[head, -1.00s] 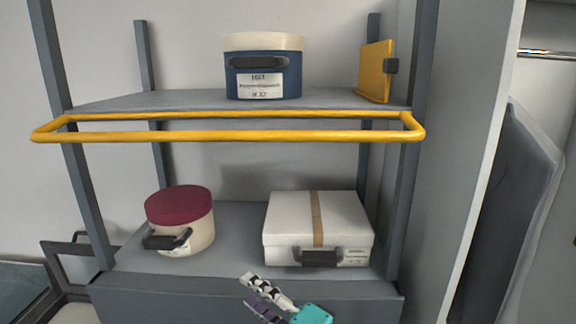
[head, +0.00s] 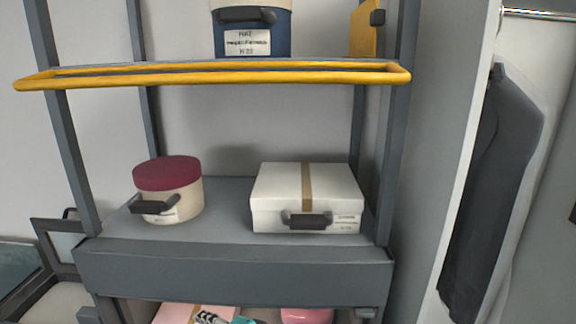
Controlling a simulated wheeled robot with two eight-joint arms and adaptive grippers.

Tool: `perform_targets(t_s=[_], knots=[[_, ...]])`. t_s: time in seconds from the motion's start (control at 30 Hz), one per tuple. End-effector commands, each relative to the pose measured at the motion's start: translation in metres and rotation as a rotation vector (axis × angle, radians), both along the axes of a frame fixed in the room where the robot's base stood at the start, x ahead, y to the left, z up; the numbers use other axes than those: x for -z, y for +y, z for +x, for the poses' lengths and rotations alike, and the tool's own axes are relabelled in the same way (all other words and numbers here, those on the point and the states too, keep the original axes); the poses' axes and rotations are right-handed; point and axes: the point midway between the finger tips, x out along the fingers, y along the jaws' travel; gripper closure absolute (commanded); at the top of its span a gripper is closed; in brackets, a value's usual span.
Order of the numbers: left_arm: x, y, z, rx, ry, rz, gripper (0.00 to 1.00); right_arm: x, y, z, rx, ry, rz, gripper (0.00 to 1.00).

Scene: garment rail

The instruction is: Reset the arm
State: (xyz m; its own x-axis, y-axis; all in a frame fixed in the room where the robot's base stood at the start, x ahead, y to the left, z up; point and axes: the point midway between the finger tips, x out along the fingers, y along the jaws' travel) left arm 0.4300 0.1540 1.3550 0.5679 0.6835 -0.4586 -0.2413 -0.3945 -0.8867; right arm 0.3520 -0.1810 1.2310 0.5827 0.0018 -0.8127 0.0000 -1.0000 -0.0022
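A small part of one gripper (head: 208,318) shows at the bottom edge of the head view, in front of the lower part of the rack. Its teal wrist part (head: 243,321) is to the right of the finger, so I take it as my right one. Most of it is cut off by the picture edge, and whether it is open or shut cannot be told. My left gripper is not in view.
A grey rack's middle shelf (head: 228,210) bears a round box with a dark red lid (head: 168,174) and a white case (head: 280,186). A yellow rail (head: 215,79) juts out above. A blue box (head: 270,37) stands higher. A dark garment (head: 500,170) hangs at right.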

Motion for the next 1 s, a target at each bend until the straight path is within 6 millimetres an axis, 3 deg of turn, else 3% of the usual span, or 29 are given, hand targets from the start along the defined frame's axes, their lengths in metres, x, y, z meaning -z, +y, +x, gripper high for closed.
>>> perform_targets(t_s=[0.03, 0.2, 0.3, 0.4, 0.5, 0.6, 1.0], knots=[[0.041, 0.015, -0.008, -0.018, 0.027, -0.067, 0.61, 0.026, 0.0, 0.0, 0.0, 0.0, 0.0, 0.6], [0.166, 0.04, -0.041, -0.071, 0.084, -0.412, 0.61, 0.09, 0.0, 0.0, 0.0, 0.0, 0.0, 0.6], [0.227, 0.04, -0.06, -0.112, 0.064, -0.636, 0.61, 0.125, 0.0, 0.0, 0.0, 0.0, 0.0, 0.6], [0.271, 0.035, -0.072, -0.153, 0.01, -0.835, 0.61, 0.154, 0.0, 0.0, 0.0, 0.0, 0.0, 0.6], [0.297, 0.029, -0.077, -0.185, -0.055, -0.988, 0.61, 0.175, 0.0, 0.0, 0.0, 0.0, 0.0, 0.6], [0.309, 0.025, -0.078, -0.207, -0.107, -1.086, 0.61, 0.186, 0.0, 0.0, 0.0, 0.0, 0.0, 0.6], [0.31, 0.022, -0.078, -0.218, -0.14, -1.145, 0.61, 0.187, 0.0, 0.0, 0.0, 0.0, 0.0, 0.6]])
